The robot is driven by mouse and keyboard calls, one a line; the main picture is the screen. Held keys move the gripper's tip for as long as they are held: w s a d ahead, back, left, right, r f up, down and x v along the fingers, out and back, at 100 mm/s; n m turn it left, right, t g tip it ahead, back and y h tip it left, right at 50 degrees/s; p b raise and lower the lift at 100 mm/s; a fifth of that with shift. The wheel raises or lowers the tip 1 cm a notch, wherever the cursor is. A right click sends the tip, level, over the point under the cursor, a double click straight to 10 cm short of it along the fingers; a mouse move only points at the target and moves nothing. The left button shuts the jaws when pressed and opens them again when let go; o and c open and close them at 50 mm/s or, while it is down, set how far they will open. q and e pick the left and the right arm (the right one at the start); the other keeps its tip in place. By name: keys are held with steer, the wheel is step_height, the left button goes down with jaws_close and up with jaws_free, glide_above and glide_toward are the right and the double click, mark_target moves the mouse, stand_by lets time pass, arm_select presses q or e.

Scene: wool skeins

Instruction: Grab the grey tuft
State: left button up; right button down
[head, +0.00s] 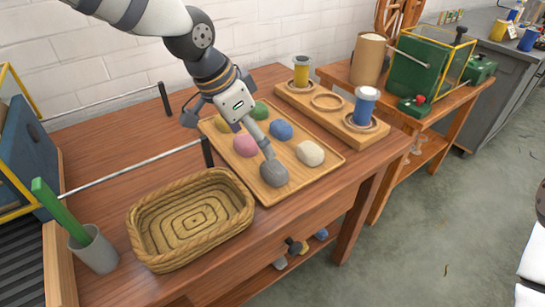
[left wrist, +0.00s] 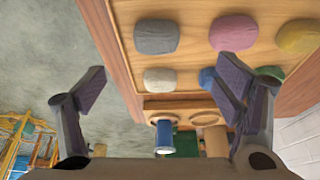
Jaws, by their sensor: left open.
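The grey tuft (head: 274,174) lies at the near corner of a wooden tray (head: 330,170) on the table. In the left wrist view the grey tuft (left wrist: 157,37) is at the upper middle, beyond the fingertips. My left gripper (head: 229,133) is open and empty above the tray; in the head view one fingertip overlaps the far edge of the grey tuft. In the left wrist view the gripper (left wrist: 163,88) has its fingers wide apart, and the tuft shows between their lines. I cannot tell whether the finger touches it. My right gripper is not in view.
The tray also holds white (head: 310,153), blue (head: 281,130), pink (head: 245,145), green (head: 259,110) and yellow (head: 222,125) tufts. A woven basket (head: 145,222) stands at the near left. A wooden stand (head: 290,97) with yellow and blue spools is behind the tray.

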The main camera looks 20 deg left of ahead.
mark_target(272, 166)
arm_select(q)
steer(key=x, duration=0.3)
steer(key=b+x, duration=0.1)
steer(key=x, duration=0.7)
steer(key=shift+s+d, duration=0.15)
steer(key=shift+s, duration=0.2)
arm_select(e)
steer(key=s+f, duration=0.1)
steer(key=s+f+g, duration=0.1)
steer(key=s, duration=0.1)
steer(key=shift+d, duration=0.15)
arm_select(q)
steer(key=shift+c, duration=0.5)
steer(key=c, duration=0.7)
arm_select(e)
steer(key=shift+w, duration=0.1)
